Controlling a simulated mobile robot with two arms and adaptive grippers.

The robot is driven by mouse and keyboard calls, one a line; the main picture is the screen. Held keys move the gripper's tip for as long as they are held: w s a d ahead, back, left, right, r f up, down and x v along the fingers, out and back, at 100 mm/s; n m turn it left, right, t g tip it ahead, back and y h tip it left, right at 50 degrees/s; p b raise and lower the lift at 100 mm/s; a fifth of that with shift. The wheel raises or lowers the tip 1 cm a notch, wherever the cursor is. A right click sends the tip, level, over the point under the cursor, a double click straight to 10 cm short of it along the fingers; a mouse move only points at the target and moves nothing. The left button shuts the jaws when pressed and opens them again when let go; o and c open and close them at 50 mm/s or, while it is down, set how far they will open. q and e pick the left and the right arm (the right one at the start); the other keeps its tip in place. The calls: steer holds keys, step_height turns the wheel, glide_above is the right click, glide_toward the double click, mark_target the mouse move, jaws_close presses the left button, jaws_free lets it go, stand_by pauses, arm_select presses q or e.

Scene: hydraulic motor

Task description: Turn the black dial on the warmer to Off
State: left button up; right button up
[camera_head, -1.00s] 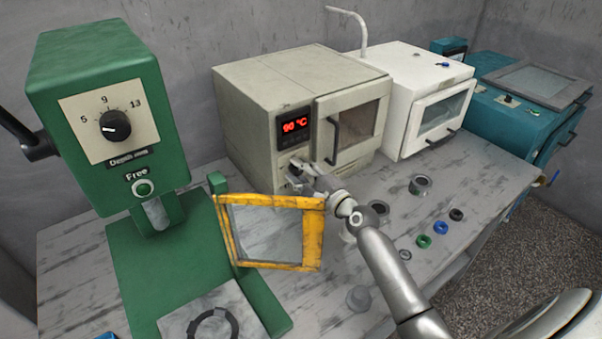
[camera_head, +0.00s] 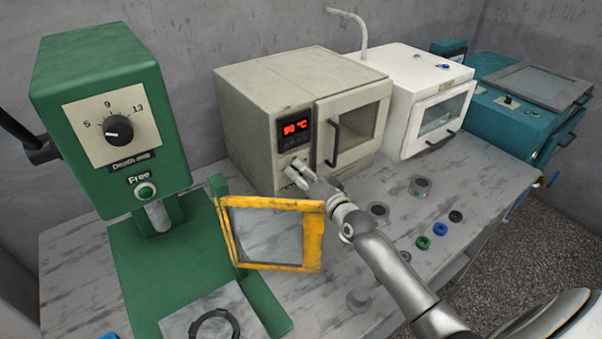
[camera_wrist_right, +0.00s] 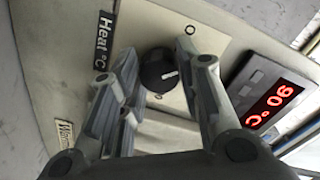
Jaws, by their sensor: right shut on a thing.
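The warmer (camera_head: 258,112) is the beige box with a red 90 °C display (camera_head: 295,128) and a door on its right. Its black dial (camera_wrist_right: 157,72) shows in the wrist view, with a short white mark on its right side. My right gripper (camera_head: 293,170) is at the warmer's front, below the display, and hides the dial in the head view. In the wrist view its fingers (camera_wrist_right: 156,58) are on both sides of the dial, shut on it. My left gripper is out of view.
A green press (camera_head: 110,115) with a yellow-framed guard (camera_head: 313,240) stands at the left, the guard close to my right arm. A white oven (camera_head: 425,95) and a teal machine (camera_head: 515,130) stand right.

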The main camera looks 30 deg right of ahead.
steer(key=n+p, duration=0.1)
steer(key=n, duration=0.3)
steer(key=shift+f+n, duration=0.15)
steer(key=shift+n, duration=0.25)
stand_by(0.4)
steer(key=o, duration=1)
steer(key=shift+s, duration=0.15)
steer(key=s, duration=0.7)
steer(key=s+d, duration=0.1)
steer(key=s, duration=0.3)
steer(key=shift+s+r, duration=0.25)
steer(key=shift+s, duration=0.1)
